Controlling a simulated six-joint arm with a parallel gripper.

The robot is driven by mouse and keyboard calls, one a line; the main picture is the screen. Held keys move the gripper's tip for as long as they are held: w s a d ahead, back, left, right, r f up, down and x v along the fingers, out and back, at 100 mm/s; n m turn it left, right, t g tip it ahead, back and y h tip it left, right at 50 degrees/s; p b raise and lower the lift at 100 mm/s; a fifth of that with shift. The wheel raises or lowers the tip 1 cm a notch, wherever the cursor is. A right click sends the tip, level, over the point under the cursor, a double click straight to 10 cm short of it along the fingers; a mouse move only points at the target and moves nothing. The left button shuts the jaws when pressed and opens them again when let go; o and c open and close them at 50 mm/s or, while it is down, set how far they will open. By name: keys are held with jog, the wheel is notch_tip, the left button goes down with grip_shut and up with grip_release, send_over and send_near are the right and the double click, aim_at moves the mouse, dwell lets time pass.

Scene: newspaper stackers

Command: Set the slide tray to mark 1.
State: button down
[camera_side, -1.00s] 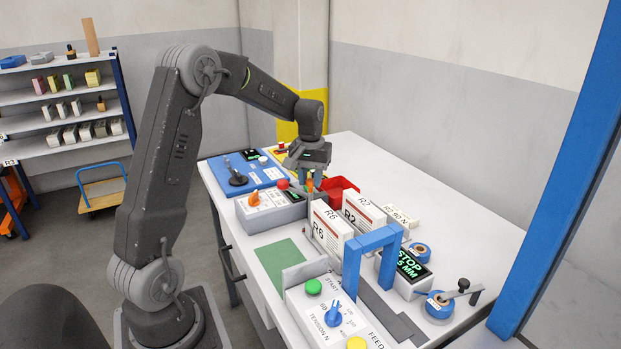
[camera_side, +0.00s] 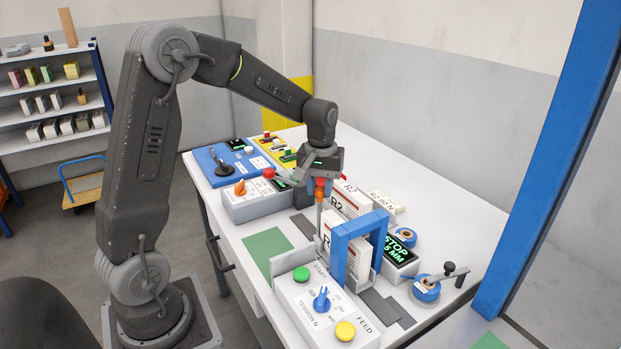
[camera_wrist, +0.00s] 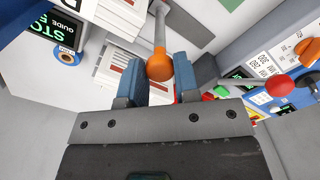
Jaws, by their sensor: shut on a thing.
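My gripper (camera_side: 319,188) is low over the bench behind the blue arch (camera_side: 352,231). In the wrist view its blue fingers are shut on an orange knob (camera_wrist: 159,68) at the end of a grey rod. White R6 packs (camera_side: 327,240) stand upright, partly inside the arch. The slide tray beneath them is mostly hidden, and I cannot read its marks. Dark strips lie on the bench before (camera_side: 379,306) and behind (camera_side: 302,223) the arch.
R2 packs (camera_side: 351,203) stand behind the arch. The control box with a blue dial (camera_side: 321,299) is in front. A grey box with an orange knob (camera_side: 240,187) is left. A green mat (camera_side: 268,247) lies flat.

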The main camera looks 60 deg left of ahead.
jog(key=shift+d, duration=0.4)
jog(key=c, duration=0.9)
grip_release()
jog(key=shift+o, duration=0.2)
notch_tip(320, 180, up, 14)
jog(key=s+d+f+m+t, duration=0.2)
jog(key=s+d+m, duration=0.2)
jog(key=s, duration=0.6)
jog(key=s+d+f+m+t, duration=0.1)
jog(key=s+d+m+t, duration=0.2)
jog(key=s+d, duration=0.6)
jog(key=shift+s+f+m+t, duration=0.3)
jog(key=shift+s+f+m, duration=0.05)
jog(key=shift+m, duration=0.65)
